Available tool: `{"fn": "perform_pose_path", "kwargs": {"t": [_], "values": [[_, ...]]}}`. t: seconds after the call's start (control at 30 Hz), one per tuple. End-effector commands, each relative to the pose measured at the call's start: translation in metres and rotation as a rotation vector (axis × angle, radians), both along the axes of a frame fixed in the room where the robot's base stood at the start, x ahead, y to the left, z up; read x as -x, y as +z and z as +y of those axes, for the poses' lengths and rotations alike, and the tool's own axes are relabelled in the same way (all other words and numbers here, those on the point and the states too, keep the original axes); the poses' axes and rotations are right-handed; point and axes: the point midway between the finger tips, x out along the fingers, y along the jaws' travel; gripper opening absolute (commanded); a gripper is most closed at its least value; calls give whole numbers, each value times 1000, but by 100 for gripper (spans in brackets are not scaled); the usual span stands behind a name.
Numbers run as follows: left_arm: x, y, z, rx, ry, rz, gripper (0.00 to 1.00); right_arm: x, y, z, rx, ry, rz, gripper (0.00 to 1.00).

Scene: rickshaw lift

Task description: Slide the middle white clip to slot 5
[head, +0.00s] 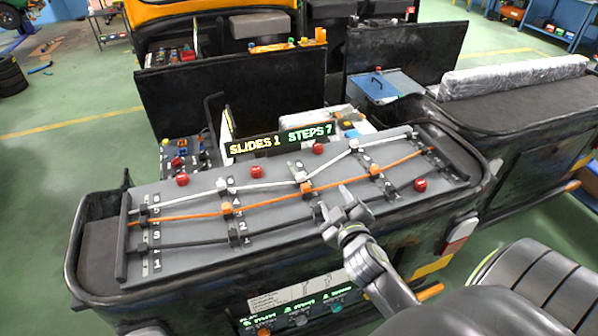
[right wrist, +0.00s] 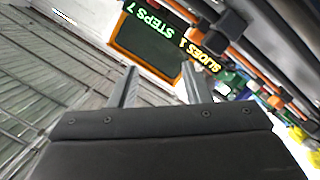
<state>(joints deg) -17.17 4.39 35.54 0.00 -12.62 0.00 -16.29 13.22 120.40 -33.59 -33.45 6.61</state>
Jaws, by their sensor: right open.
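The left white clip (head: 222,185) sits on the left rail. My right gripper (head: 341,200) is open and empty, over the board's front part, right of and below the middle white clip. Its two parted fingers (right wrist: 158,85) show in the right wrist view, with nothing between them. My left gripper is not in view.
A sign (head: 278,140) reading "SLIDES 1 STEPS 7" stands behind the board; it also shows inverted in the right wrist view (right wrist: 150,35). Red knobs (head: 256,171) dot the board. Orange and black cables cross it below the white one. Raised rims bound the tray.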

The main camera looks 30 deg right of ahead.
Motion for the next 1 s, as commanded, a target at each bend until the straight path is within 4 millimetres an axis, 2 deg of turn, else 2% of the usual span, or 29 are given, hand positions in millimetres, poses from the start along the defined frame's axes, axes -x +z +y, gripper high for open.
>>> {"fn": "perform_pose_path", "kwargs": {"t": [0.17, 0.3, 0.4, 0.5, 0.63, 0.77, 0.87, 1.0], "values": [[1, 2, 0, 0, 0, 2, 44, -38, 71, 24, 229, 167, -235, 44], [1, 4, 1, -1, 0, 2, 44, -58, 128, 64, 469, 365, -421, 44], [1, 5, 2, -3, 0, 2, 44, -66, 154, 98, 648, 521, -518, 44], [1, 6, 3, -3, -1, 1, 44, -69, 168, 131, 832, 685, -579, 44], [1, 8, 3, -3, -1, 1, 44, -73, 168, 166, 1069, 904, -597, 44], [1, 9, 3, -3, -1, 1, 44, -77, 153, 185, 1300, 1119, -533, 44], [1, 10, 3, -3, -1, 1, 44, -83, 136, 187, 1466, 1271, -427, 44], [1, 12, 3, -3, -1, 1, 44, -94, 112, 167, 1665, 1457, -191, 44]]}}
